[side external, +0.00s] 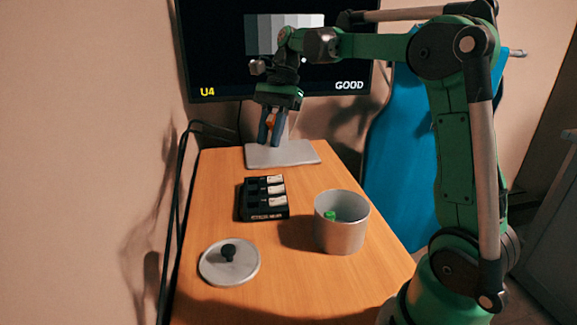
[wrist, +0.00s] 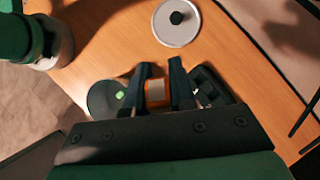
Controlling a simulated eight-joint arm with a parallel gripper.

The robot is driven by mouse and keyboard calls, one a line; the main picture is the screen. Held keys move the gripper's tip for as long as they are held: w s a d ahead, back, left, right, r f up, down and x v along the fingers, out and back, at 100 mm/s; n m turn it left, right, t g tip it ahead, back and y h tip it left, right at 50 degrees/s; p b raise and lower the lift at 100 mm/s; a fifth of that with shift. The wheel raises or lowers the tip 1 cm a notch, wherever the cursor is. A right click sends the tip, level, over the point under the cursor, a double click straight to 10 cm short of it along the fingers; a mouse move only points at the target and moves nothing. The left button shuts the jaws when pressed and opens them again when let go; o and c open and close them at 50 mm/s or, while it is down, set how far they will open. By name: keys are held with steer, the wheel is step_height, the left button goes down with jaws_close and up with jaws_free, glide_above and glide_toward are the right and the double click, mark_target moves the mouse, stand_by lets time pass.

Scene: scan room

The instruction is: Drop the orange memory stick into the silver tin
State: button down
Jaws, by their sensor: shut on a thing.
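The orange memory stick (wrist: 156,91) is between the fingers of my gripper (wrist: 161,82) in the wrist view. In the side external view my gripper (side external: 270,134) is shut on the stick (side external: 272,120), high above the far end of the table, in front of the monitor. The silver tin (side external: 341,232) stands open on the table's near right, with a green thing (side external: 330,216) inside. In the wrist view the tin (wrist: 93,101) is left of the fingers, partly hidden by my gripper.
A silver lid with a black knob (side external: 229,262) lies at the near left. A black holder (side external: 250,205) with several white-and-grey pieces sits mid-table. The monitor's grey base (side external: 284,155) is at the back. The table's (side external: 300,290) near middle is clear.

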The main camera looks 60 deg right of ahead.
steer(key=s+d+f+n+h, duration=0.4)
steer(key=s+n+h, duration=0.15)
steer(key=n, duration=0.75)
steer(key=n+t+y, duration=0.3)
steer(key=n+t, duration=0.1)
steer(key=n, duration=0.8)
glide_above(348, 209)
steer(key=s+a, duration=0.1)
steer(key=a, duration=0.3)
step_height(348, 209, down, 3)
steer(key=shift+s+f, duration=0.15)
steer(key=shift+f, duration=4.4)
steer(key=c, duration=0.7)
jaws_free()
steer(key=shift+o, duration=0.2)
step_height(348, 209, up, 7)
